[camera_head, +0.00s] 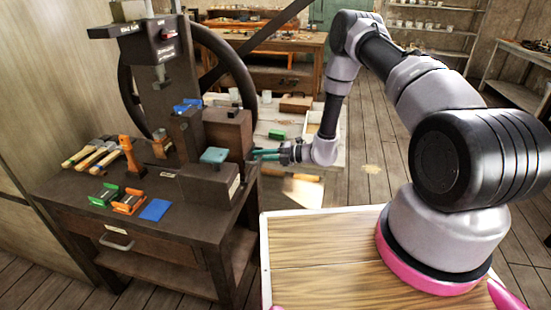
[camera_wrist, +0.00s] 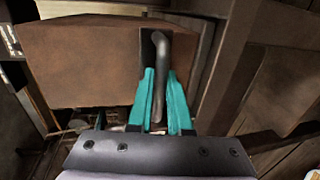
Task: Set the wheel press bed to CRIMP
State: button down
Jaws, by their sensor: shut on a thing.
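The wheel press (camera_head: 165,105) stands on the dark bench at left, with its large dark handwheel (camera_head: 237,68) behind it. A brown block (camera_head: 228,132) at the press's right side also shows in the wrist view (camera_wrist: 85,62), with a dark slot in its face. A dark bent lever (camera_wrist: 161,50) comes out of this slot and runs down between my teal fingers. My gripper (camera_head: 257,154) is at the right side of the press; in the wrist view it is shut on the lever (camera_wrist: 158,98). I cannot read any CRIMP marking; the lever is hidden in the head view.
The bench (camera_head: 75,198) holds hammers (camera_head: 95,152), a green clamp-like piece (camera_head: 104,195), an orange one (camera_head: 129,201) and a blue plate (camera_head: 154,210). A teal-topped block (camera_head: 214,156) sits in front of my gripper. Open floor (camera_head: 375,150) lies beyond my arm.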

jog(key=x, duration=0.3)
jog(key=r+x, duration=0.1)
jog(key=x, duration=0.2)
jog(key=r+x, duration=0.1)
jog(key=x, duration=0.2)
jog(key=shift+a, duration=0.2)
jog(key=c, duration=0.8)
grip_release()
jog(key=shift+w+a, duration=0.1)
jog(key=shift+a, duration=0.05)
jog(key=shift+c, duration=0.2)
jog(key=v, duration=1.1)
jog(key=shift+f, duration=0.1)
